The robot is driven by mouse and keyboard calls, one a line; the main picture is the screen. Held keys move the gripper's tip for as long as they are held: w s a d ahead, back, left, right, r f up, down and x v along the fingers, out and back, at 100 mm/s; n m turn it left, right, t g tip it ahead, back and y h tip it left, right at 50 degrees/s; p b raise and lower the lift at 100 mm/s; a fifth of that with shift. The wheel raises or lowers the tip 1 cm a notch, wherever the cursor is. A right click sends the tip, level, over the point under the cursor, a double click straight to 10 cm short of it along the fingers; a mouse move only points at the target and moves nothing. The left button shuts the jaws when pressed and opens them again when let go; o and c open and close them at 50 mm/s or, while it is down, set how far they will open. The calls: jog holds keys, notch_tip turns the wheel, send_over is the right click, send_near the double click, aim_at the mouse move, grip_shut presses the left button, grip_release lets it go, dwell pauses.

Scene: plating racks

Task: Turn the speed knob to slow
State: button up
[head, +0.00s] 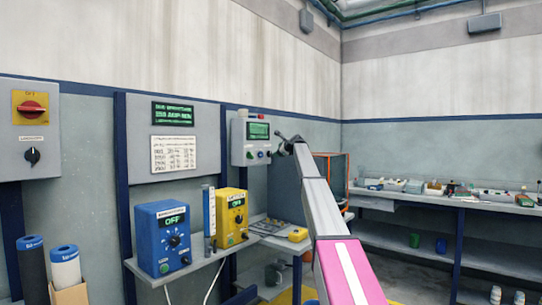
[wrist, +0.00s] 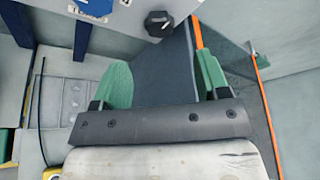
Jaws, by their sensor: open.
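My gripper (head: 283,146) is raised in front of the right side of a grey wall-mounted control box (head: 239,128) with a green display. In the wrist view, its two green fingers stand wide apart with nothing between them (wrist: 162,76). A black faceted knob (wrist: 158,23) sticks out from the box's underside or lower face in the wrist view. It lies beyond the fingertips, apart from them. In the head view this knob is hidden or too small to make out by my gripper. Its label and setting cannot be read, so I cannot confirm that it is the speed knob.
A blue power unit (head: 162,237) and a yellow unit (head: 232,217), both with knobs, stand on the shelf below. A red switch and black knob (head: 32,156) are on the far-left panel. An orange-edged enclosure (head: 332,172) stands right of my gripper.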

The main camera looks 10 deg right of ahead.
aim_at(270, 154)
jog(key=x, duration=0.8)
jog(key=shift+w+a+f, duration=0.1)
jog(key=shift+w+a, duration=0.05)
jog(key=shift+w, duration=0.1)
jog(key=shift+c, duration=0.3)
jog(key=c, duration=0.9)
